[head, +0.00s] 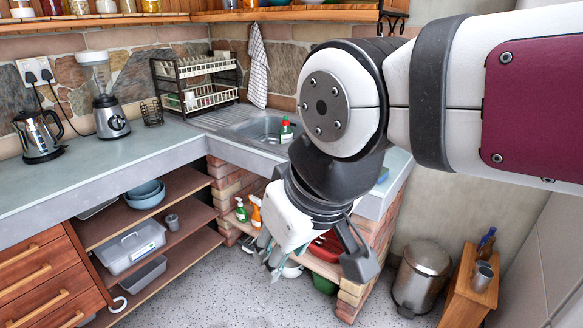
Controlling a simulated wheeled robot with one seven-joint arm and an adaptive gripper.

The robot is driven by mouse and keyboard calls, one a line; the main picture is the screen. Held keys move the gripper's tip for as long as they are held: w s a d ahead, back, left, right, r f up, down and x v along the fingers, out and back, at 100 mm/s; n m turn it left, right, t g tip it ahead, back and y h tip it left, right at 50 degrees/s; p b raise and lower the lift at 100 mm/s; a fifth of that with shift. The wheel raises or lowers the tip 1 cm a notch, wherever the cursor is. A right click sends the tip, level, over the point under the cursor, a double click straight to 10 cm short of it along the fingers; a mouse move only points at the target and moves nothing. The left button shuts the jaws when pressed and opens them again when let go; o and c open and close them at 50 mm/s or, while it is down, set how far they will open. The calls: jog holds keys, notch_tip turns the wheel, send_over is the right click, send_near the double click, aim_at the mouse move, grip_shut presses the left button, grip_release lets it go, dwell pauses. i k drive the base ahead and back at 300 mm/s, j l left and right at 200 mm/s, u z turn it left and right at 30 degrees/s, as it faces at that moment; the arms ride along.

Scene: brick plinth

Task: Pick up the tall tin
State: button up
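A plain grey metal tin (482,277), a small upright cylinder, stands on a wooden stand at the lower right in the head view. I cannot tell for sure that it is the tall tin; no other clear tall tin shows. My gripper (316,268) hangs below my arm in the middle of the view, well to the left of this tin and apart from it. Its fingers look spread, with nothing seen between them. My wrist hides part of the low shelf and the counter behind.
The wooden stand (463,303) also bears a blue object (487,239). A steel bin (421,274) stands to its left. The brick plinth (352,298) and its shelf hold spray bottles and bowls behind my gripper. The sink counter (150,150) runs left. Speckled floor (240,300) is clear in front.

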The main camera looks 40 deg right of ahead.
aim_at(482, 279)
jog(key=z, duration=2.35)
jog(key=k+j, duration=0.25)
jog(key=k, duration=0.15)
jog(key=i, duration=0.3)
jog(key=k, duration=0.85)
jog(key=i+l+u, duration=0.15)
jog(key=i, duration=0.4)
jog(key=i+u, duration=0.15)
jog(key=i, duration=0.4)
jog(key=i+l+u, duration=0.15)
jog(key=i+l, duration=0.15)
jog(key=i, duration=0.25)
